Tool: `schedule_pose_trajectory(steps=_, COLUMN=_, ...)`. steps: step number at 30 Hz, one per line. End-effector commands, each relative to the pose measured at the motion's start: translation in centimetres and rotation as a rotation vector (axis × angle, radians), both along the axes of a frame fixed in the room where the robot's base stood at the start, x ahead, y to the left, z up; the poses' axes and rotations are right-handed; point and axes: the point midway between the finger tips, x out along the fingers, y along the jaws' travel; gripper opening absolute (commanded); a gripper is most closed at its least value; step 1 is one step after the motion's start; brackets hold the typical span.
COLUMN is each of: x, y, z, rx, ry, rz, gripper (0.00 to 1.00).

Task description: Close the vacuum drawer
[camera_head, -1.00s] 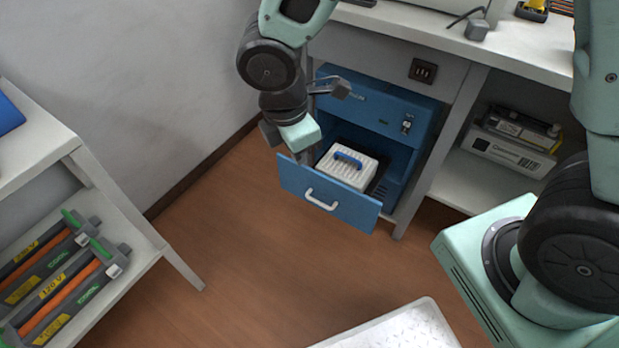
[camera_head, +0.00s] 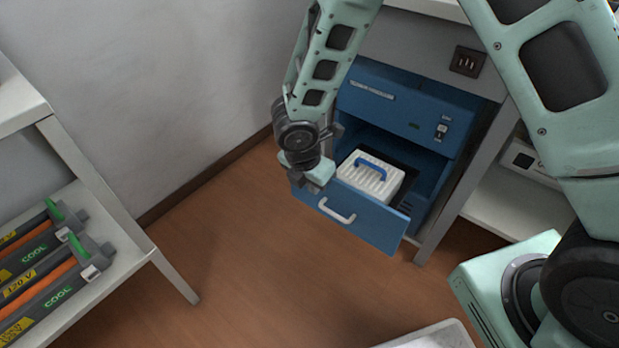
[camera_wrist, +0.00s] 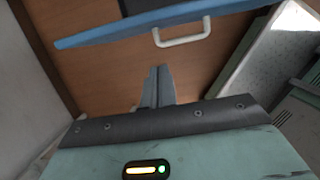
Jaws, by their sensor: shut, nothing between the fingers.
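The blue vacuum drawer (camera_head: 375,223) with a white handle (camera_head: 337,211) is pulled out of the blue vacuum unit (camera_head: 405,105) under the bench. A white ribbed filter box (camera_head: 371,178) with a blue grip sits inside it. My gripper (camera_head: 308,186) is at the drawer's left front corner in the head view and hides that corner. In the wrist view, my gripper's fingers (camera_wrist: 157,88) are together and empty. The drawer front (camera_wrist: 115,31) and its handle (camera_wrist: 181,37) lie beyond the fingertips there, with a gap in the picture. Contact cannot be told.
A white shelf (camera_head: 130,262) at the left holds several toner cartridges (camera_head: 50,285). A bench leg (camera_head: 440,215) stands right of the drawer. A white speckled tray (camera_head: 435,337) lies at the bottom. The brown floor before the drawer is clear.

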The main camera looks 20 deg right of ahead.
Motion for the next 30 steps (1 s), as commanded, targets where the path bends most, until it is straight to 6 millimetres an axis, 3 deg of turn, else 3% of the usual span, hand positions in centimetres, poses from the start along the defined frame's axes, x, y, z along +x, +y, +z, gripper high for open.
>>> schedule_pose_trajectory(steps=1, x=0.1, y=-0.2, z=-1.5, rx=-0.002, ry=0.002, rz=-0.002, gripper=0.00)
schedule_pose_trajectory(steps=9, x=2.1, y=-3.0, z=-0.9, rx=0.000, ry=-0.001, rz=-0.003, gripper=0.00)
schedule_pose_trajectory(steps=25, x=2.6, y=-3.6, z=-0.7, rx=0.000, ry=0.000, rz=-0.002, gripper=0.00)
schedule_pose_trajectory(steps=30, x=3.4, y=-4.8, z=-0.5, rx=-0.001, ry=-0.001, rz=-0.004, gripper=0.00)
